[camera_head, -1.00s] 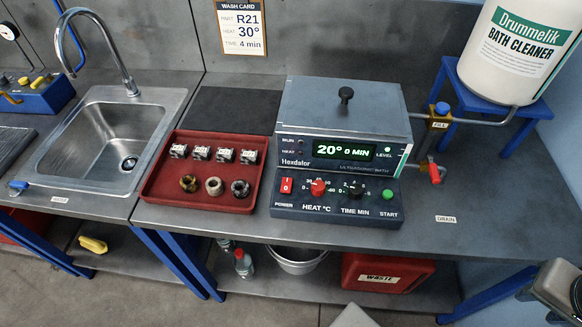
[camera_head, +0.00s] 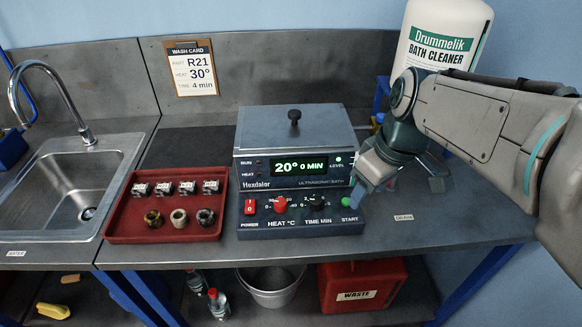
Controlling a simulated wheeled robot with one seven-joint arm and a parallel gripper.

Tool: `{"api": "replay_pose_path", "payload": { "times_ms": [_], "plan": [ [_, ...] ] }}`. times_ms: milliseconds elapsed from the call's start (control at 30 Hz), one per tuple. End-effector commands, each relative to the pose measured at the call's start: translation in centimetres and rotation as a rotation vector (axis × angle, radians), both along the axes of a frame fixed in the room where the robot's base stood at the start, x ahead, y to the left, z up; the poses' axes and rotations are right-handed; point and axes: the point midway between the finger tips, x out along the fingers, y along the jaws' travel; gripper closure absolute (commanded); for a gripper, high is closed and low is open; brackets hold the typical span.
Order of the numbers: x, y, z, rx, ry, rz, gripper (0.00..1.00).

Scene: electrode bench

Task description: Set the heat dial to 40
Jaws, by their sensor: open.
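The ultrasonic bath (camera_head: 294,150) stands on the bench with its lid on. Its green display (camera_head: 300,166) reads 20° and 0 MIN. The red heat dial (camera_head: 281,204) is on the front control panel, left of the black time dial (camera_head: 317,202). The dial's exact pointer setting is too small to read. My gripper (camera_head: 362,190) is open at the right end of the panel, near the green start button (camera_head: 351,201). It is apart from the heat dial, and its fingertips are partly hidden.
A red tray (camera_head: 128,226) with several parts lies left of the bath. The red power switch (camera_head: 250,207) is left of the heat dial. The wash card (camera_head: 194,70) on the wall reads HEAT 30°. A large bath cleaner drum (camera_head: 441,40) stands behind my arm.

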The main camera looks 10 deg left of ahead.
Motion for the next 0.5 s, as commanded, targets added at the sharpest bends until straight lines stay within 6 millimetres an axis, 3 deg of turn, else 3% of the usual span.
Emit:
{"api": "replay_pose_path", "payload": {
  "times_ms": [100,300,500],
  "plan": [
    [3.0,4.1,-0.3,0.04,0.006,0.312,0.49],
    [6.2,9.4,-0.4,0.126,-0.022,0.733,0.49],
    [7.4,12.1,-0.3,0.18,-0.055,0.939,0.49]
  ]
}}
